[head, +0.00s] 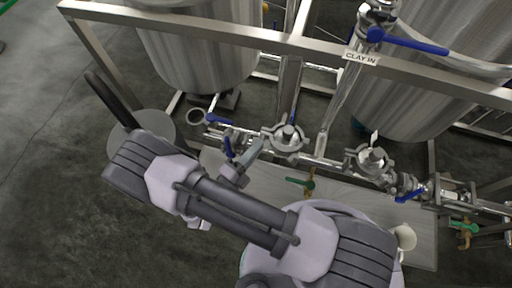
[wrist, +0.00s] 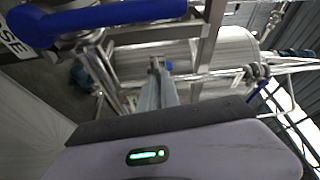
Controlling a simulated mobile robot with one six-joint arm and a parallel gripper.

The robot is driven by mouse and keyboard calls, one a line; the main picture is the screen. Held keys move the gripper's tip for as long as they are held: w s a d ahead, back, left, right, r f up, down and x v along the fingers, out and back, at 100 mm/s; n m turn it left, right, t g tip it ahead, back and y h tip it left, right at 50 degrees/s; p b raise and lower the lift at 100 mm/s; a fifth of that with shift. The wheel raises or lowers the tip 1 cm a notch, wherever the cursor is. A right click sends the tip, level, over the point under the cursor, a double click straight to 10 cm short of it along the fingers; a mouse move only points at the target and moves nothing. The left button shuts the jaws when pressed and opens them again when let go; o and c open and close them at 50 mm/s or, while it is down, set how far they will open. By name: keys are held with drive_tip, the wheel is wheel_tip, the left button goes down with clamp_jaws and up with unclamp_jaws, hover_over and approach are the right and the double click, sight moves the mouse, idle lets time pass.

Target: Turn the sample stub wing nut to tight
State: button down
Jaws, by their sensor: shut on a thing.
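My gripper (head: 260,143) reaches up and right from my arm to the pipe row, its fingertips at the left side of a steel clamp fitting (head: 287,136). In the wrist view the narrow fingers of my gripper (wrist: 157,68) are close together, shut on a small part at their tips. This is most likely the sample stub wing nut, which the fingers hide. How far it is turned cannot be told.
Blue valve handles (head: 228,148) sit close to my gripper, and a large blue handle (wrist: 100,16) fills the upper left of the wrist view. A green handle (head: 300,183) lies below the pipes. A similar clamp fitting (head: 371,160) is to the right. A steel frame rail (head: 230,32) crosses above.

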drive_tip(key=shift+s+d+r+m+g+y+p, duration=0.1)
drive_tip(key=shift+d+r+m+g+y+p, duration=0.1)
drive_tip(key=shift+m+y+p, duration=1.7)
drive_tip(key=shift+d+r+m+g+y+p, duration=0.15)
drive_tip(key=shift+m+y+p, duration=0.55)
drive_tip(key=shift+m, duration=2.35)
drive_tip(key=shift+s+d+r+m+g+y+p, duration=0.1)
drive_tip(key=shift+d+r+m+g+y+p, duration=0.1)
drive_tip(key=shift+m+y+p, duration=1.7)
drive_tip(key=shift+m+h+b, duration=0.6)
drive_tip(key=shift+m, duration=0.05)
drive_tip(key=shift+a, duration=0.1)
drive_tip(key=c, duration=1.6)
unclamp_jaws()
